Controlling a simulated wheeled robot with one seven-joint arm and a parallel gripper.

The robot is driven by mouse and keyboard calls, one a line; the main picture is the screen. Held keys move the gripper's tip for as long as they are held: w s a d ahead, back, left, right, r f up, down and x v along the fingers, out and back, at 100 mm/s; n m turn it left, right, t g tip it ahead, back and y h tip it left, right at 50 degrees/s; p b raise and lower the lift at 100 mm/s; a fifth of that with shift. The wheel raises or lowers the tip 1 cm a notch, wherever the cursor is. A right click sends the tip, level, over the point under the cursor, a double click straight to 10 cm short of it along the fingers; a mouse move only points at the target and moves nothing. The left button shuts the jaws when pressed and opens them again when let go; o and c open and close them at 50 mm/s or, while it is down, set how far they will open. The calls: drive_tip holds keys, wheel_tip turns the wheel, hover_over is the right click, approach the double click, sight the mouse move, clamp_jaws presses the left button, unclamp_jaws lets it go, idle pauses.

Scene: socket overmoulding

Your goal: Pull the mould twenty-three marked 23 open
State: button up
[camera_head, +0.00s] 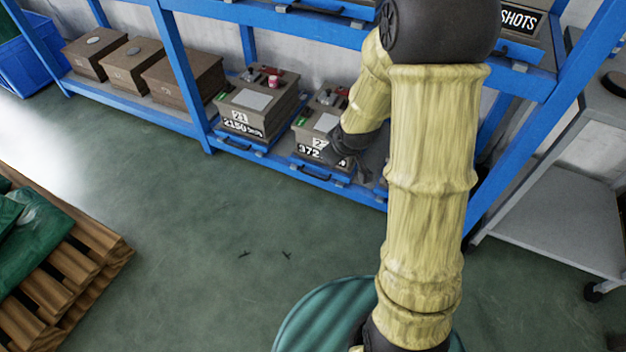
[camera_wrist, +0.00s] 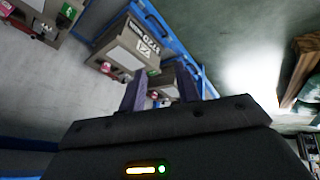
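I cannot make out a clear 23 on any mould. In the head view, one grey-brown mould box (camera_head: 258,102) on the lower shelf has a plate that looks like 21 and a 2150 counter. A second mould box (camera_head: 309,123) to its right has a small number plate, perhaps 22, and a counter starting 372; my arm partly covers it. In the wrist view, my fingers (camera_wrist: 161,92) are apart with nothing held.
Blue rack posts (camera_head: 183,75) and the shelf's front rail (camera_head: 325,182) bound the moulds. Plain brown boxes (camera_head: 130,68) sit on the left shelf. A pallet (camera_head: 75,265) is at lower left and a grey trolley (camera_head: 560,215) at right. The green floor between is mostly clear.

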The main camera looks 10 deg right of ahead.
drive_tip(key=w+f+n+t+y+b, duration=0.25)
drive_tip(key=w+f+n, duration=0.25)
drive_tip(key=w+f, duration=0.5)
drive_tip(key=w+f+n+t+y+b, duration=0.1)
drive_tip(key=w+f+n+t+b, duration=0.3)
drive_tip(key=f, duration=0.9)
drive_tip(key=n+t+b, duration=0.2)
drive_tip(key=n+t, duration=0.1)
drive_tip(key=n, duration=0.1)
approach(313, 176)
wheel_tip(313, 176, up, 5)
drive_tip(key=s+f+n+t+b, duration=0.2)
drive_tip(key=s+f+t+b, duration=0.1)
drive_tip(key=s+f, duration=0.4)
wheel_tip(313, 176, down, 3)
drive_tip(key=shift+d+r+t+h, duration=0.15)
drive_tip(key=shift+d+t+h, duration=0.2)
drive_tip(key=shift+t, duration=0.2)
drive_tip(key=b+x, duration=0.4)
drive_tip(key=x, duration=0.4)
drive_tip(key=b+x, duration=0.5)
drive_tip(key=x, duration=0.3)
drive_tip(key=shift+w+a+b, duration=0.2)
drive_tip(key=shift+w+b, duration=0.1)
drive_tip(key=shift+w, duration=0.4)
